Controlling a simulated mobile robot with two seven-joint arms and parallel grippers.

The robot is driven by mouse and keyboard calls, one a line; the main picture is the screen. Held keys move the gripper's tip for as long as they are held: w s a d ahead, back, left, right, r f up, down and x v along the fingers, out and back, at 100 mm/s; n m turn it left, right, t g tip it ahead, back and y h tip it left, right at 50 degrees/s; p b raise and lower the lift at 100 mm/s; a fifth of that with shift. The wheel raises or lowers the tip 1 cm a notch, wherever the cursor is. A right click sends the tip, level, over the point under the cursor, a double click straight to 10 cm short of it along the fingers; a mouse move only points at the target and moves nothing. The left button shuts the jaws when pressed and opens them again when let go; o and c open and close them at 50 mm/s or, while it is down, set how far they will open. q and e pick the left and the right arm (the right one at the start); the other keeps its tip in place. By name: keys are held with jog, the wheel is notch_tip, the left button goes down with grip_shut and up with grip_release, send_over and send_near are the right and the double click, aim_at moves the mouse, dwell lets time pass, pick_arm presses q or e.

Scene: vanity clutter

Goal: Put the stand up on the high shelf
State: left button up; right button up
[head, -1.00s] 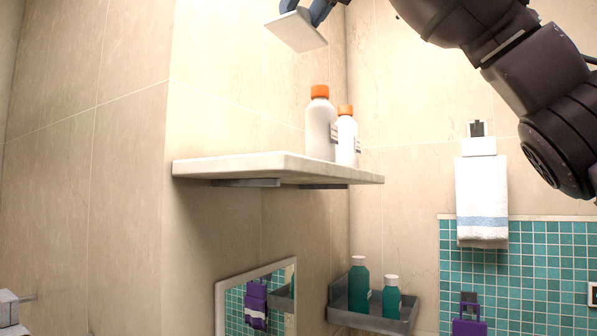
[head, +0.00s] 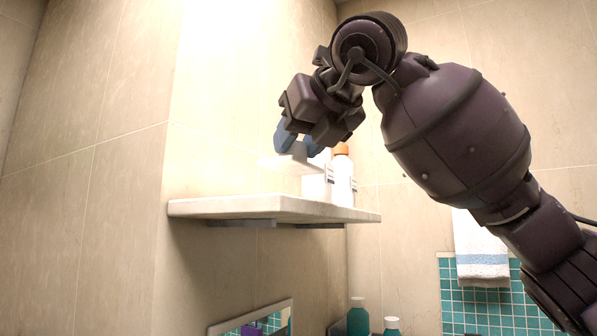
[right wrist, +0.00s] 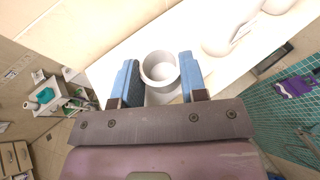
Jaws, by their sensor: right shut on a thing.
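The stand is white, with a round cup-like top and a flat base; its pale base (head: 276,161) is hard to make out against the bright wall in the head view. My right gripper (head: 299,146) has its blue fingers shut on the stand, which appears to be held above the shelf. In the right wrist view the stand's round top (right wrist: 160,69) sits between the two fingers. The high shelf (head: 250,207) is a pale slab on the wall, and its left part looks bare. My left gripper is not in view.
White bottles with orange caps stand on the shelf's right part, one in clear sight (head: 343,180) and the other partly behind my gripper. A towel (head: 480,250) hangs at the right. Teal bottles (head: 357,318) and a mirror (head: 255,318) are below.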

aim_at(298, 167)
jog(key=shift+f, duration=2.25)
jog(key=shift+s, duration=0.1)
jog(key=shift+f, duration=0.1)
jog(key=shift+f, duration=0.15)
jog(key=o, duration=1.2)
